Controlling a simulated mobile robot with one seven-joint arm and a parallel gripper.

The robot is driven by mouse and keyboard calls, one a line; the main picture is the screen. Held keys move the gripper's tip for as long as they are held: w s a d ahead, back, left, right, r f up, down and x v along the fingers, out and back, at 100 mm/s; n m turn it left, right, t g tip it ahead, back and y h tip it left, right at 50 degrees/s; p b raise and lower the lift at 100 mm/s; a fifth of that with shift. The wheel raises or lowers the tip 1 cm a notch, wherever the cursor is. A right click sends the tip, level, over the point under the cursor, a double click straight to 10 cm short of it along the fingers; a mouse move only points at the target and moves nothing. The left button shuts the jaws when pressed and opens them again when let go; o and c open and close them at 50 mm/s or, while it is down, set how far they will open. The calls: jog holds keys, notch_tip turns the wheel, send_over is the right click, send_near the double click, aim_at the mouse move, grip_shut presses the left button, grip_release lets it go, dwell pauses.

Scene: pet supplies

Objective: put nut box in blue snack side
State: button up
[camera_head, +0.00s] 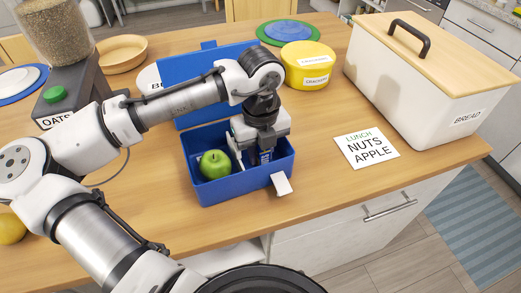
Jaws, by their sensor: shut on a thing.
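The open blue lunch box (228,190) stands on the wooden counter, its blue lid (190,72) raised at the back. A green apple (215,164) lies in its left part. My gripper (256,160) reaches down into its right part. It is shut on a small dark blue box with white marks (266,157), which looks like the nut box. The fingers and wrist hide much of this box, and I cannot tell whether it touches the bottom.
A white card reading LUNCH, NUTS, APPLE (366,148) lies right of the lunch box. A bread bin (400,90) stands at the right, a yellow crackers tub (307,70) behind. An oats dispenser (68,95) is at the left.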

jog(key=shift+f, duration=0.2)
jog(key=o, duration=1)
notch_tip(320, 180, up, 12)
jog(key=shift+r+b, duration=0.15)
jog(key=shift+b, duration=0.5)
